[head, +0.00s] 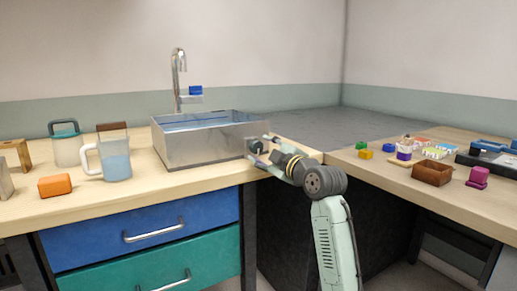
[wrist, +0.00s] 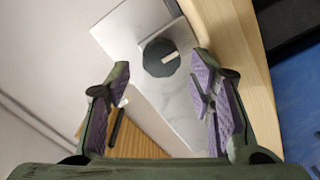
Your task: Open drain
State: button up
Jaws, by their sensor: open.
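The metal sink (head: 205,150) stands on the wooden counter and holds bluish water. A dark round knob (head: 254,144) sits on its front face near the right corner. In the wrist view the knob (wrist: 157,58) is dark green with a pale pointer mark, fixed to the sink's grey wall (wrist: 120,30). My gripper (head: 263,149) is open and faces the knob. In the wrist view its purple-padded fingers (wrist: 164,80) stand on either side, with the knob just beyond the tips. I cannot tell whether they touch it.
A faucet (head: 178,75) with a blue handle rises behind the sink. A water pitcher (head: 112,160), an orange block (head: 55,185) and other containers stand left. The right counter holds a brown box (head: 433,173) and several small items. Drawers (head: 145,235) lie below the sink.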

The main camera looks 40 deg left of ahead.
jog(key=v, duration=0.4)
jog(key=shift+d, duration=0.1)
dwell(0.4)
